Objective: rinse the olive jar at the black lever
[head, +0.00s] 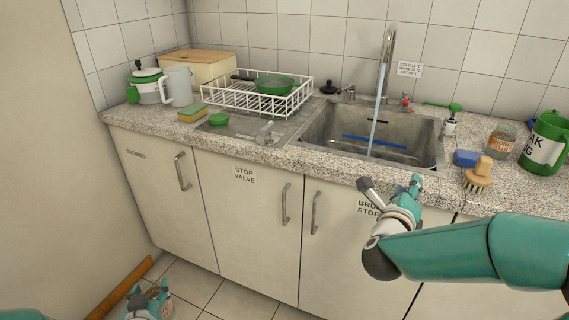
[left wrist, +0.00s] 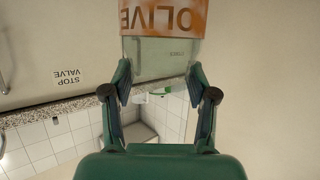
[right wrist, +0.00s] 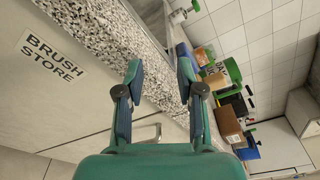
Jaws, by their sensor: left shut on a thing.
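My left gripper (head: 150,296) is low at the bottom left of the head view, in front of the cabinets. It is shut on the olive jar (left wrist: 160,55), clear glass with an orange OLIVE label upside down in the left wrist view. Water (head: 375,125) runs from the tall metal tap (head: 387,55) into the sink (head: 435,160). A small dark handle (head: 350,90) is left of the tap and a red one (head: 406,101) right of it. I cannot tell clearly which is the black lever. My right gripper (head: 392,188) is open and empty before the counter edge.
A white dish rack (head: 240,101) with a green bowl (head: 274,84) stands left of the sink. A wooden brush (head: 478,175), blue block (head: 466,158), another jar (head: 500,140) and green container (head: 543,145) stand at the right. Cabinet doors (head: 248,215) front the counter.

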